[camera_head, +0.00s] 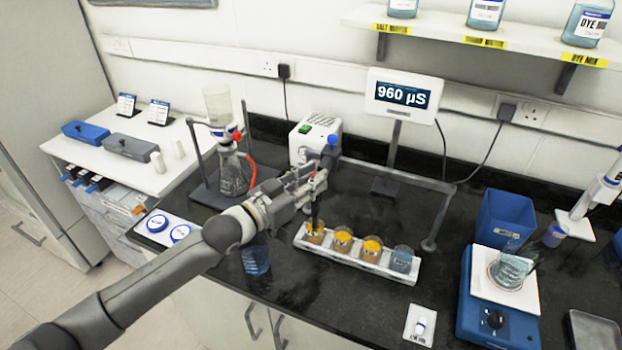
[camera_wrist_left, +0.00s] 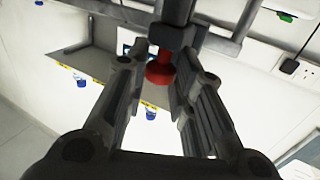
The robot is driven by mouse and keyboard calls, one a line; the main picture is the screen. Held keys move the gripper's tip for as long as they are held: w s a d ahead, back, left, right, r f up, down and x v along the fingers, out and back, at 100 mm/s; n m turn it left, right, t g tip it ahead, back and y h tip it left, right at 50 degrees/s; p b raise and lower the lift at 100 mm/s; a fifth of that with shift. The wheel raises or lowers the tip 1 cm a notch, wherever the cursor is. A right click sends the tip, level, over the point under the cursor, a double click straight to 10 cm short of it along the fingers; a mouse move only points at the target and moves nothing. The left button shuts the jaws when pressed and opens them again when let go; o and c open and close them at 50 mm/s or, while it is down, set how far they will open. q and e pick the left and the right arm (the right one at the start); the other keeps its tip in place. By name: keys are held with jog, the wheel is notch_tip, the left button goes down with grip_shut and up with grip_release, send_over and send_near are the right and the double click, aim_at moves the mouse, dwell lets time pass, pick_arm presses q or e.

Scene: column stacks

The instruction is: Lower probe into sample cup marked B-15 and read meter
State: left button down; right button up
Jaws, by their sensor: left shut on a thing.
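My left gripper (camera_head: 314,182) reaches in from the left and is shut on a dark, upright probe (camera_head: 315,212). In the left wrist view its fingers flank a red part of the probe (camera_wrist_left: 160,73). The probe's lower end is at the leftmost cup (camera_head: 314,236) of a white rack (camera_head: 352,261); how deep it sits is hidden. The rack also holds two cups with orange contents (camera_head: 343,241), (camera_head: 371,249) and a blue-grey one (camera_head: 402,260). Cup markings are too small to read. The meter (camera_head: 403,95) reads 960 µS. My right gripper is out of view.
A metal frame (camera_head: 400,180) stands behind the rack. A flask on a stand (camera_head: 232,175) is left of the gripper. A blue balance (camera_head: 490,310) with a beaker and a blue bin (camera_head: 503,220) stand at right.

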pick_arm(q)
notch_tip(320, 180, up, 6)
jog(key=p, duration=0.4)
jog(key=shift+r, duration=0.25)
jog(key=c, duration=1.3)
grip_release()
jog(key=shift+o, duration=0.2)
jog(key=shift+f, duration=0.1)
jog(key=v, duration=1.2)
